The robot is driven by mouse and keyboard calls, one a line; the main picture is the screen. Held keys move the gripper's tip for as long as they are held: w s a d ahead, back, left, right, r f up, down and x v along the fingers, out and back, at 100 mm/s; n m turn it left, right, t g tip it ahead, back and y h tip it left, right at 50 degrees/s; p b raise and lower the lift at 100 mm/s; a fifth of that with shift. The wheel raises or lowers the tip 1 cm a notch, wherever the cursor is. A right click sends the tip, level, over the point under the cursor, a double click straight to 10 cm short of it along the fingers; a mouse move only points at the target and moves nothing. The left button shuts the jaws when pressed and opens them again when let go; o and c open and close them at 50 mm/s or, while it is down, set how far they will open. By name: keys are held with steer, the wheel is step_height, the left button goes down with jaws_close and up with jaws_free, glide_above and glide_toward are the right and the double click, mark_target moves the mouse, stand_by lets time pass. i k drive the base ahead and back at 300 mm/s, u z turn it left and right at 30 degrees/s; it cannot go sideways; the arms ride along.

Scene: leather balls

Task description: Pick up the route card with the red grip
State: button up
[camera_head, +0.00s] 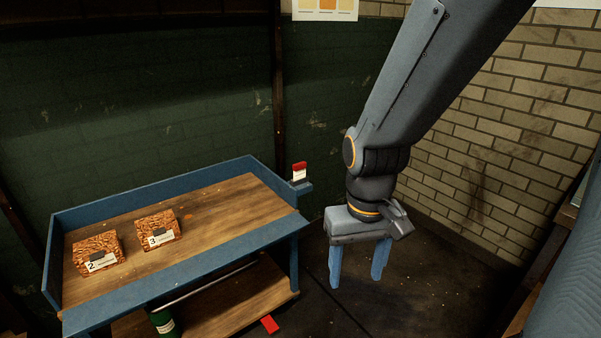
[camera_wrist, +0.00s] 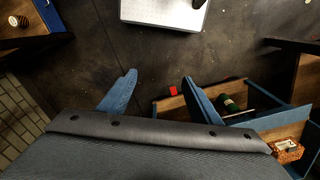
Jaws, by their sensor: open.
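A small white card with a red top (camera_head: 299,171) stands upright at a blue bracket on the right end of the blue-edged workbench (camera_head: 170,300). My gripper (camera_head: 357,282) hangs to the right of the bench, pointing down, with its two blue fingers apart and nothing between them. It is clear of the card, lower and to the right in the picture. The open fingers also show in the wrist view (camera_wrist: 158,78). I cannot make out the white card in the wrist view.
Two orange-brown blocks labelled 2 (camera_head: 98,254) and 3 (camera_head: 158,230) sit on the bench top. A flat red piece (camera_head: 270,324) lies at the lower shelf's edge, near a green cylinder (camera_head: 162,320). A pale platform (camera_wrist: 165,12) shows in the wrist view.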

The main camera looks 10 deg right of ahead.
mark_target(299, 169)
steer(key=k, duration=1.2)
steer(key=u, duration=0.95)
steer(key=i, duration=1.15)
steer(key=z, duration=1.05)
steer(key=i, duration=0.95)
steer(key=z, duration=0.25)
